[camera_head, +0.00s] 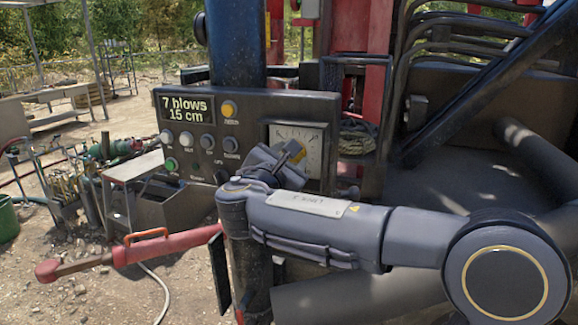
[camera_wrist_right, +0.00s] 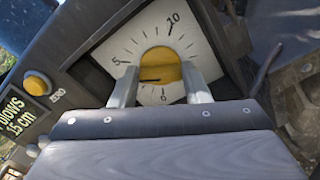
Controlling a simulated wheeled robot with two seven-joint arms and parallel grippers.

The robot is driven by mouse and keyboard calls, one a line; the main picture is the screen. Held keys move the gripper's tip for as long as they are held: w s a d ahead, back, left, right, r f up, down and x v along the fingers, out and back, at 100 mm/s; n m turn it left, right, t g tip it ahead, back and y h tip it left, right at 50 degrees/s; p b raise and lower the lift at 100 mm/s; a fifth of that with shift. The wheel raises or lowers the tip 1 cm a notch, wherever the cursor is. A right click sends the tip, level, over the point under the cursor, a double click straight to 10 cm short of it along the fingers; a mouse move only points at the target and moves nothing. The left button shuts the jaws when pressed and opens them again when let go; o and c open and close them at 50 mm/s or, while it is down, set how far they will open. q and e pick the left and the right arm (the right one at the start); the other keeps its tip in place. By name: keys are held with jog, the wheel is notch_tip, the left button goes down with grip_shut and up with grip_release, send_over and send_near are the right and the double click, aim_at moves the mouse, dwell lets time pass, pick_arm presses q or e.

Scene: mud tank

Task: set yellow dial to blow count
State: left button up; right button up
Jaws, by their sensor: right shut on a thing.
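The yellow dial (camera_wrist_right: 160,66) sits at the centre of a white square scale (camera_wrist_right: 137,40) marked 0, 5 and 10. A dark line on the dial points left, seemingly between 0 and 5. My right gripper (camera_wrist_right: 160,88) is shut on the dial, one finger on each side. In the head view the right gripper (camera_head: 286,158) reaches the scale plate (camera_head: 313,138) from the front and hides much of the dial. The display (camera_head: 187,108) reads 7 blows, 15 cm. My left gripper is out of view.
The dark panel (camera_head: 259,105) also carries a yellow button (camera_head: 229,108), several grey knobs and a green button (camera_head: 171,164). A red lever (camera_head: 165,246) sticks out low on the left. A dark post (camera_head: 236,45) rises behind the panel, with black hoses at upper right.

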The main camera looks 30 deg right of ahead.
jog(key=shift+s+d+f+m+b, duration=0.1)
jog(key=shift+f+m+b, duration=0.05)
jog(key=shift+m+b, duration=2.35)
jog(key=shift+f+m+b, duration=0.15)
jog(key=shift+m+b, duration=2.25)
jog(key=shift+b, duration=0.15)
jog(key=o, duration=1)
jog(key=shift+c, duration=0.2)
